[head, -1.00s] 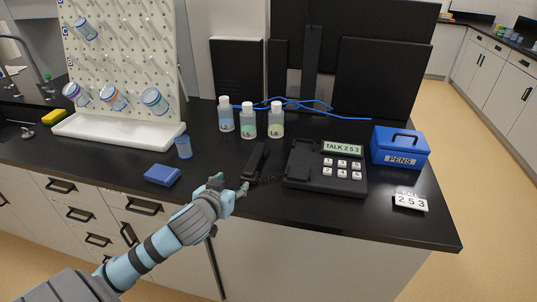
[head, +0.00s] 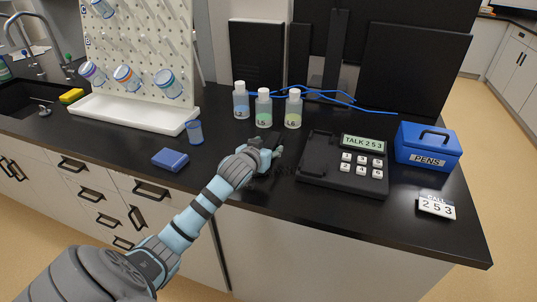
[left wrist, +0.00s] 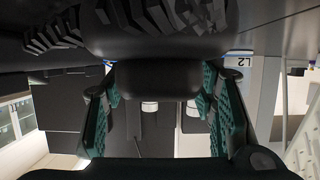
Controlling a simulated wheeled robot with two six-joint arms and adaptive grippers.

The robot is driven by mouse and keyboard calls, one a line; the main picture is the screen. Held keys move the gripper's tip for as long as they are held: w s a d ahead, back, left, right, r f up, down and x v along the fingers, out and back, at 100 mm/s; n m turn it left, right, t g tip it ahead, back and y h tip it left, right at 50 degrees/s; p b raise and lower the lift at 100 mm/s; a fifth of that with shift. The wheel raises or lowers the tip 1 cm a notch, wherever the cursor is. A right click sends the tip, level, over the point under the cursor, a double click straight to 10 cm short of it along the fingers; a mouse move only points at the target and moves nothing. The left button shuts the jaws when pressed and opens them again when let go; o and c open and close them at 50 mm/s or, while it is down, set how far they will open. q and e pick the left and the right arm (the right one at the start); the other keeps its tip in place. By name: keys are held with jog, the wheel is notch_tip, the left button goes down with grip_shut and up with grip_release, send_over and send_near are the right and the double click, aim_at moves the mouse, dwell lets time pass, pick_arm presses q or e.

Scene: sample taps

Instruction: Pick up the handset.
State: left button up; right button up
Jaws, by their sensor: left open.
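The black handset (head: 268,138) lies on the dark counter, left of the phone base (head: 343,165), with my gripper covering much of it in the head view. My left gripper (head: 272,153) is at the handset with its fingers open. In the left wrist view, the dark rounded handset (left wrist: 158,78) sits between the two teal-padded fingers of the gripper (left wrist: 162,115). I cannot tell whether the pads touch it. My right gripper is not in view.
Three labelled bottles (head: 264,108) stand just behind the handset. A blue cup (head: 195,133) and blue block (head: 170,159) are to the left. A blue pens box (head: 428,150) and a 253 card (head: 437,207) are on the right.

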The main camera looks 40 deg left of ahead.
pick_arm(q)
jog(key=shift+w+a+f, duration=0.2)
jog(key=shift+w+f, duration=0.1)
jog(key=shift+w, duration=0.3)
jog(key=shift+r, duration=0.1)
grip_shut()
jog(key=shift+r, duration=0.1)
